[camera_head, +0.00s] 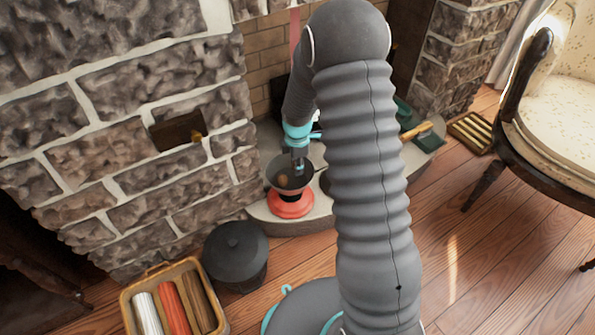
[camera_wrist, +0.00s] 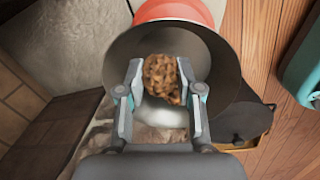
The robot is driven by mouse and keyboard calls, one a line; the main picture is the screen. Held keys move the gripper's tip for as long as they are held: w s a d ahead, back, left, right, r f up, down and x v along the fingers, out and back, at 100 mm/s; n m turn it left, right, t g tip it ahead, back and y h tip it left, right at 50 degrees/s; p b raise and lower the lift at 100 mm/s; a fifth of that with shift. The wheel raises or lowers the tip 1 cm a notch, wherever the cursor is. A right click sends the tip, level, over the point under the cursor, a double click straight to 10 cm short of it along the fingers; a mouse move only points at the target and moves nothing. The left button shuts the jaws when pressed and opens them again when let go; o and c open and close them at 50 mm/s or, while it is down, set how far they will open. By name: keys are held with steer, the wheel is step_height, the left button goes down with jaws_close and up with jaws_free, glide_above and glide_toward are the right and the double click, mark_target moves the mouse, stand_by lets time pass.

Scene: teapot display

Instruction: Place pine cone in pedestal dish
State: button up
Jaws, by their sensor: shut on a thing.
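The pedestal dish (camera_head: 291,203) has a red-orange base and a dark bowl. It stands on the stone hearth, left of my arm in the head view. My gripper (camera_head: 298,168) points down at the bowl. In the wrist view my gripper (camera_wrist: 158,85) is shut on the brown pine cone (camera_wrist: 163,76), with one finger at each side. The pine cone shows against the inside of the pedestal dish (camera_wrist: 222,55). In the head view the small brown pine cone (camera_head: 283,179) shows within the bowl's outline. I cannot tell whether it touches the bowl.
A dark lidded pot (camera_head: 236,255) stands on the floor left of the hearth (camera_head: 318,207). A tray (camera_head: 128,299) with white, orange and brown rolls is at lower left. A green object (camera_head: 428,138) lies right of my arm. A cream armchair (camera_head: 560,105) stands at right.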

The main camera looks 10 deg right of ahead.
steer(key=shift+f, duration=1.75)
steer(key=shift+f+b, duration=0.1)
steer(key=shift+b, duration=0.2)
steer(key=o, duration=0.5)
